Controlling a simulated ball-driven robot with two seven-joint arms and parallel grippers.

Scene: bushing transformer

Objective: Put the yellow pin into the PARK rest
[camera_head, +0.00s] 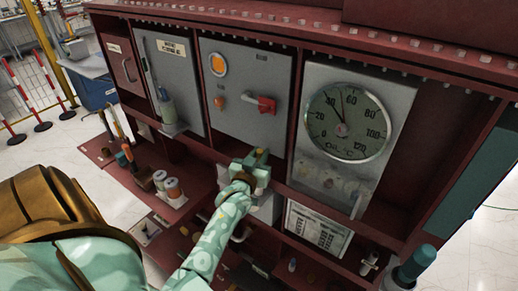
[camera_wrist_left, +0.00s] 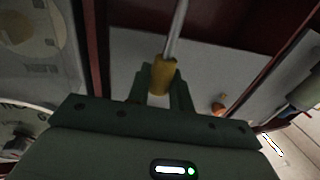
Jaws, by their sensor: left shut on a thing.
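The yellow pin (camera_wrist_left: 163,75) is between the fingers of my left gripper (camera_wrist_left: 160,90) in the left wrist view, with a bare metal shaft reaching up from its yellow part. In the head view my left gripper (camera_head: 256,160) is in front of the dark red cabinet, below the panel with the red handle. The gripper is shut on the pin. The pin cannot be made out clearly in the head view. I cannot pick out the PARK rest; no such label is readable. My right gripper is not in view.
The dial gauge (camera_head: 346,123) is right of my left gripper. The red handle (camera_head: 265,104) sticks out from the grey panel above it. Small canisters (camera_head: 174,188) stand on a shelf to the left. A printed sheet (camera_head: 318,228) is at lower right, near a teal cylinder (camera_head: 421,260).

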